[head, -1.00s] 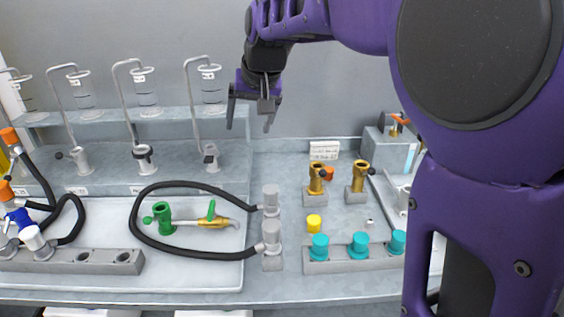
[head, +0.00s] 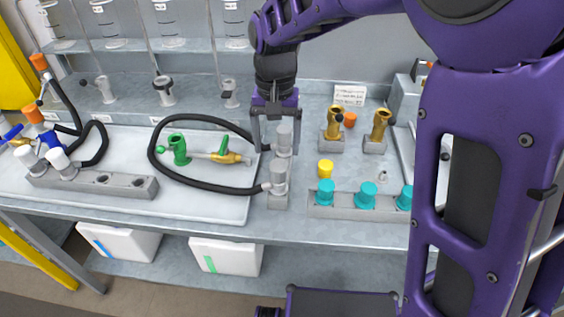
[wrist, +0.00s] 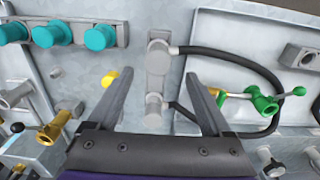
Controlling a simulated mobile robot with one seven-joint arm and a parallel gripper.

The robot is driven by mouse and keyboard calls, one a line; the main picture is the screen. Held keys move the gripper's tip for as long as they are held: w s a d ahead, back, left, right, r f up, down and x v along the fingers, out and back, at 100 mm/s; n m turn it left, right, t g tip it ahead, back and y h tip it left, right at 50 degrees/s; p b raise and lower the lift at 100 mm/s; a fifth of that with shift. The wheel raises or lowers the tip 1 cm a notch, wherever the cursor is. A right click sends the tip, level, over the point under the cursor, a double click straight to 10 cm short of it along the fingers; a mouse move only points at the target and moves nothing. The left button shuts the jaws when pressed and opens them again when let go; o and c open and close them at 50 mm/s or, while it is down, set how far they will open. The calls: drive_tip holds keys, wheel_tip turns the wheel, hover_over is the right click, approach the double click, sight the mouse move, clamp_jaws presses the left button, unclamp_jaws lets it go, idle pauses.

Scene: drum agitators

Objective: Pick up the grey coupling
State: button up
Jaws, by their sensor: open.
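Two grey couplings sit upright on a narrow grey block (head: 278,201) at the middle of the bench, with a black hose looping left between them. The rear grey coupling (head: 284,140) is partly behind my gripper; the front grey coupling (head: 278,174) is in clear view. In the wrist view they are the upper round cap (wrist: 158,54) and the lower one (wrist: 153,110). My gripper (head: 277,150) points down, open and empty, above the couplings. In the wrist view its fingers (wrist: 157,77) lie on either side of the block. I cannot tell the exact height gap.
A yellow cap (head: 325,168) and teal caps on a rack (head: 348,211) stand to the right. Brass fittings (head: 334,122) are behind them. A green valve (head: 179,149) lies on the white tray (head: 205,204) to the left, inside the hose loop (head: 168,176).

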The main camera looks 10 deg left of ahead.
sight(278, 164)
wheel_tip(278, 164, down, 10)
drive_tip(key=shift+d+r+b, duration=0.15)
drive_tip(key=shift+r+b, duration=0.05)
drive_tip(key=shift+b, duration=0.25)
clamp_jaws()
idle(0.4)
drive_tip(key=shift+w, duration=0.1)
